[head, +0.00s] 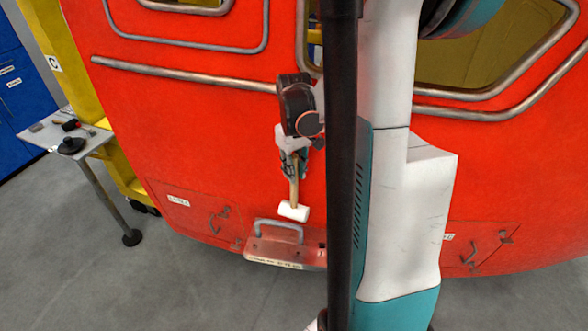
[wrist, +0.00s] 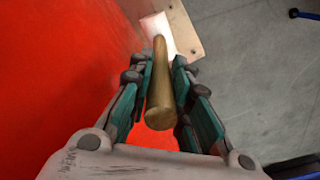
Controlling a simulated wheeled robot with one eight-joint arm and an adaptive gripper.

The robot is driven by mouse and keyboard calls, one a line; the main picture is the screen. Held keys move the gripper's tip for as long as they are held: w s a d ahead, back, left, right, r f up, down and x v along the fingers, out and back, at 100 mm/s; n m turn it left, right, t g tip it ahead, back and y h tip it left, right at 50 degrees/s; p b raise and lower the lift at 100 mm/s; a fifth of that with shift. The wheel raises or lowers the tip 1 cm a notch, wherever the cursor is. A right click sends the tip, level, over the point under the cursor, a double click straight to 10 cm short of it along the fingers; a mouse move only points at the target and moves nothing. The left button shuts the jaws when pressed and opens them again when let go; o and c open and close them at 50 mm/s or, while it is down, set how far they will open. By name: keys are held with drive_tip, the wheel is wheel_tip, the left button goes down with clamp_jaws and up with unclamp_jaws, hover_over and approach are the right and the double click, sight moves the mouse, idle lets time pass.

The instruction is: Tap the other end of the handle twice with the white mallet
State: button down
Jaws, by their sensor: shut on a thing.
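The white mallet (head: 294,211) hangs head-down from my gripper (head: 293,165) in the head view. My gripper is shut on its wooden shaft. In the wrist view the shaft (wrist: 162,90) runs between the two fingers (wrist: 158,92), and the pale head (wrist: 157,27) shows at the far end. The grey handle (head: 278,224) is a raised bar on a reddish plate (head: 270,252) low on the red nosecone. The mallet head is just above the handle's right part in the head view. I cannot tell whether they touch.
The red nosecone (head: 200,120) fills the space behind my gripper, with metal rails across it. A small table (head: 98,138) with tools stands at the left, by a yellow frame (head: 90,60). My own arm and column cover the middle right. Grey floor is free below.

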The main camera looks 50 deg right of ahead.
drive_tip(key=shift+f+b, duration=1.8)
drive_tip(key=shift+f, duration=0.55)
drive_tip(key=shift+s+a+f+b, duration=0.1)
drive_tip(key=shift+b, duration=0.3)
drive_tip(key=shift+r, duration=0.2)
drive_tip(key=shift+r+p, duration=0.4)
drive_tip(key=shift+r, duration=0.15)
drive_tip(key=shift+f+b, duration=0.6)
drive_tip(key=shift+f, duration=0.1)
idle(0.6)
idle(1.3)
